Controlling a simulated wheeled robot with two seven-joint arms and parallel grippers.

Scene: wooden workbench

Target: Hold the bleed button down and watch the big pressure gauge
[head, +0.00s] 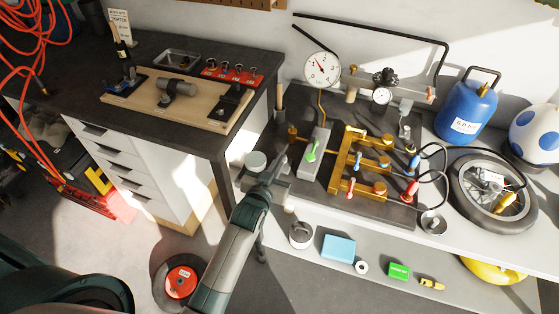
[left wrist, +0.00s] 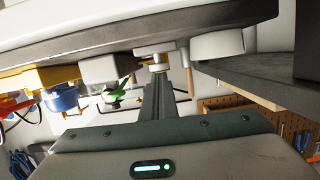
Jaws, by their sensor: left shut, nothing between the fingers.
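The big pressure gauge (head: 321,68) has a white round face on the wall side of the bench. Its red needle points up and to the left. My left gripper (head: 280,168) is shut and empty at the bench's front left edge. In the left wrist view, which looks upside down, its closed fingers (left wrist: 160,98) point at a small stepped pale knob (left wrist: 156,54), possibly the bleed button. The fingertips are close to it; I cannot tell whether they touch. In the head view my gripper seems to cover this knob. My right gripper is not in view.
A grey block with a green lever (head: 312,146) and a brass manifold (head: 345,165) with coloured handles stand right of my gripper. A pale round cylinder (head: 255,160) is just left of it.

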